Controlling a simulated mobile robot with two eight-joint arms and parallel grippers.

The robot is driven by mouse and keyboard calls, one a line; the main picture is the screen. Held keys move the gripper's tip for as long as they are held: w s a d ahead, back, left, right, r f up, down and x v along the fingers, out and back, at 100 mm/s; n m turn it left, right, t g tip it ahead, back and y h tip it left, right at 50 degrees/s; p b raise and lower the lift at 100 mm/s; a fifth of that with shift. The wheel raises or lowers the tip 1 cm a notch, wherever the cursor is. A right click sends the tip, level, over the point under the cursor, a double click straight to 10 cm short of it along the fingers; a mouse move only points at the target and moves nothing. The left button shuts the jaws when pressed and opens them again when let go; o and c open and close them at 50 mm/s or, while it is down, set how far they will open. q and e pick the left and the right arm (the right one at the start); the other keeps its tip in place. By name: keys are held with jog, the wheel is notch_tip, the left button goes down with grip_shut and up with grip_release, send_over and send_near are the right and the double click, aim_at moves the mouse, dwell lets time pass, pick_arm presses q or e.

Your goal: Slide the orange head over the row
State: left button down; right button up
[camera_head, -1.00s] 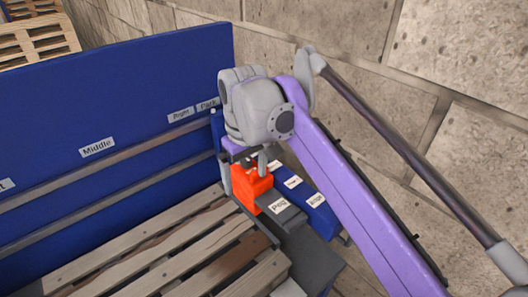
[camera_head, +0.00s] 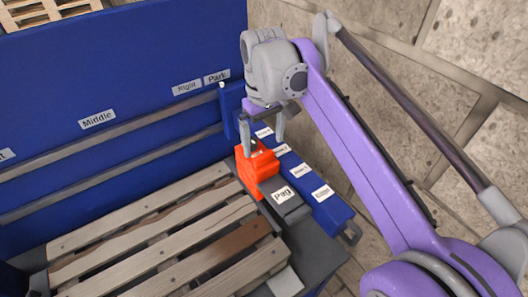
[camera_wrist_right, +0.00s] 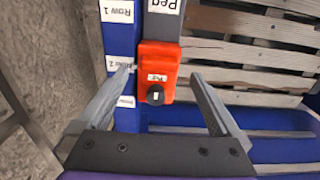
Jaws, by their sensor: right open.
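In the right wrist view the orange head (camera_wrist_right: 160,65) has a small label and a dark round knob (camera_wrist_right: 155,95). My right gripper (camera_head: 260,143) is open just above and behind the head. In the wrist view its two fingers (camera_wrist_right: 163,72) lie on either side of the head, apart from it. I cannot tell the exact height gap. My left gripper is not in view.
A blue rail (camera_head: 326,206) with row labels runs beside the grey bar. A blue back panel (camera_head: 120,75) carries "Middle", "Right" and "Park" labels. The pallet's top is clear.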

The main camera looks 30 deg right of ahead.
aim_at(264, 154)
jog(key=shift+f, duration=2.3)
jog(key=shift+c, duration=0.2)
grip_shut()
